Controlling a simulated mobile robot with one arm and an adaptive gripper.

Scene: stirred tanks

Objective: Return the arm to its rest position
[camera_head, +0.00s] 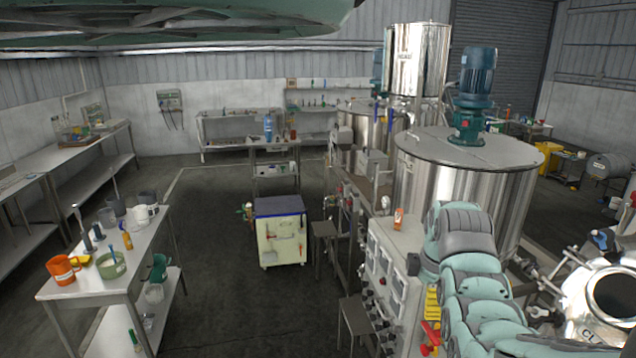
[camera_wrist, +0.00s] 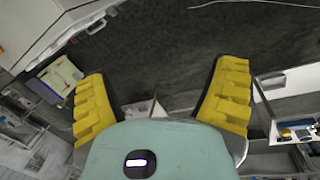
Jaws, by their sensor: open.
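My arm (camera_head: 465,270), teal and grey, rises at the lower right in the head view, in front of the large steel tank. In the wrist view my gripper (camera_wrist: 163,92) has its two yellow ridged fingers spread wide apart, with nothing between them. Dark floor shows beyond the fingers. In the head view I cannot clearly make out the gripper.
A large steel tank (camera_head: 455,190) with a blue motor (camera_head: 478,75) and a control panel (camera_head: 392,255) stand close to my arm. A workbench (camera_head: 105,285) with mugs is at left. A wheeled cabinet (camera_head: 281,233) stands mid-floor. Open floor (camera_head: 215,250) lies between.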

